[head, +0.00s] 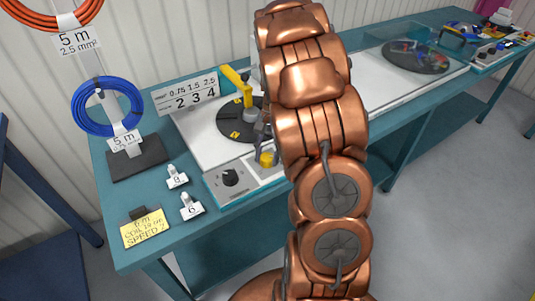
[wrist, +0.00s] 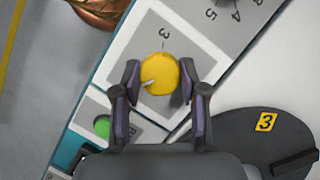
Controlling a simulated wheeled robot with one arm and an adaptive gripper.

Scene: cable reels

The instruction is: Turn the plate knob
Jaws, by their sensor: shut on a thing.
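The yellow knob (wrist: 163,72) sits on a pale panel of the teal console. A pale pointer mark on it points to the lower left in the wrist view, and a "3" with a short line is printed above it. My gripper (wrist: 160,79) is shut on this knob, one finger on each side. In the head view the yellow knob (head: 267,158) shows at the console's front, under my gripper (head: 264,144), partly hidden by my arm. The dark round plate (head: 234,127) lies behind it; in the wrist view the plate (wrist: 250,125) bears a yellow "3" tag.
A black dial (head: 231,176) is left of the yellow knob. A green button (wrist: 102,127) is near my gripper. A sign (head: 187,95) reads "0.75 1.5 2.5" over "2 3 4". A blue cable coil (head: 76,110), white tags (head: 190,207) and a yellow note (head: 145,229) are left.

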